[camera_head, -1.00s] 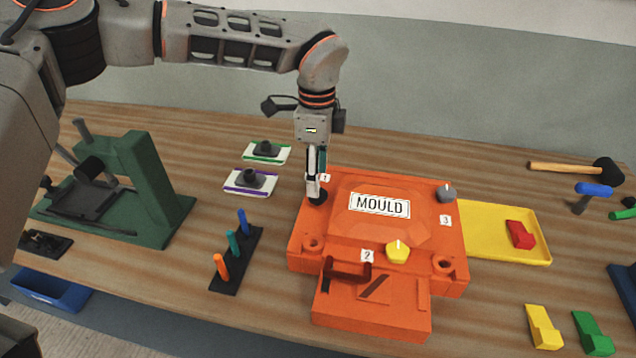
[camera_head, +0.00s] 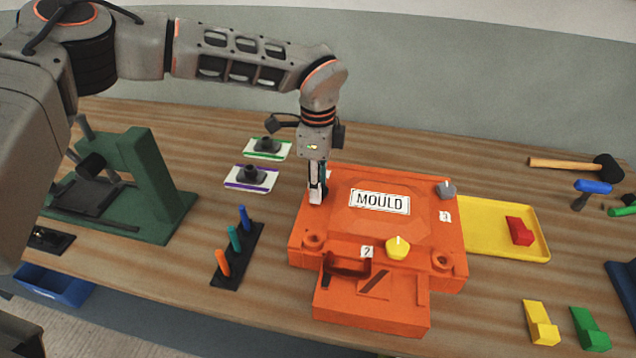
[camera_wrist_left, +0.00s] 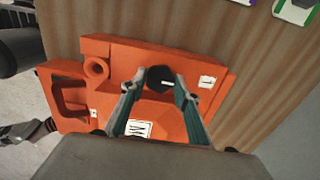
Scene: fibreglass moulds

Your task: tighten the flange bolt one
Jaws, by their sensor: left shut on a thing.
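The orange mould (camera_head: 450,235) lies on the bench with a white MOULD label. Flange bolt one is the dark round knob (camera_wrist_left: 160,78) beside the label 1 (camera_wrist_left: 207,82) in the left wrist view. My left gripper (camera_head: 316,198) points down at the mould's far left corner, shut on this bolt, its fingers on either side of it. In the head view the gripper hides the bolt. A yellow bolt (camera_head: 397,249) is near label 2 (camera_head: 367,251), and a grey bolt (camera_head: 446,190) is near label 3 (camera_head: 445,216).
A yellow tray (camera_head: 485,247) with a red block (camera_head: 519,231) adjoins the mould on the right. A black rack (camera_head: 238,262) with coloured pegs and a green press (camera_head: 155,190) stand left. A mallet (camera_head: 580,167) lies far right.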

